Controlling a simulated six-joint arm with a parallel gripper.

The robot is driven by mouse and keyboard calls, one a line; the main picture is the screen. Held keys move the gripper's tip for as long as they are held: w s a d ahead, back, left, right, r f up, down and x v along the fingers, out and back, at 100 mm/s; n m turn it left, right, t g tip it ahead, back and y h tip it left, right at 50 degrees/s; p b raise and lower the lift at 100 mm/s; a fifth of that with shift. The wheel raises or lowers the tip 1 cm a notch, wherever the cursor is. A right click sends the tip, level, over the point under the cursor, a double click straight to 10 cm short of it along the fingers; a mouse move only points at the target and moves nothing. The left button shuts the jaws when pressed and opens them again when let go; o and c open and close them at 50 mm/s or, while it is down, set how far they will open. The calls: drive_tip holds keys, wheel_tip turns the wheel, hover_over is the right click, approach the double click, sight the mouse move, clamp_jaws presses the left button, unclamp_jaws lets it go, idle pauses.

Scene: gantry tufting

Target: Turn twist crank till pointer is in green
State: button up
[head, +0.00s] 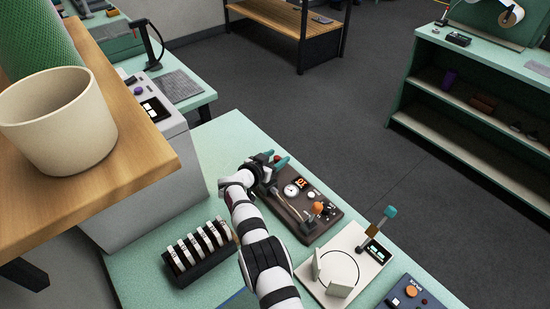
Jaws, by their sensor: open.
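A dark brown panel device (327,228) lies on the green table in the head view. It carries a small round white dial (291,190), a lit orange display (300,182) and an orange knob (318,208) among small fittings at its near right end. The knob may be the twist crank, but I cannot tell for sure. The dial's pointer and any green zone are too small to read. My gripper and wrist hide part of that end.
A pale plate device (325,294) with upright fins and a teal-knobbed lever (389,212) stands nearer, right of my arm. A blue box (428,299) is at the front right. A black rack (205,266) of white pieces sits left of my arm. A wooden shelf (135,150) overhangs the left.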

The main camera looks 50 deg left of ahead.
drive_tip(key=v, duration=0.7)
drive_tip(key=shift+s+d, duration=0.1)
drive_tip(key=shift+s, duration=0.15)
drive_tip(key=shift+w, duration=0.1)
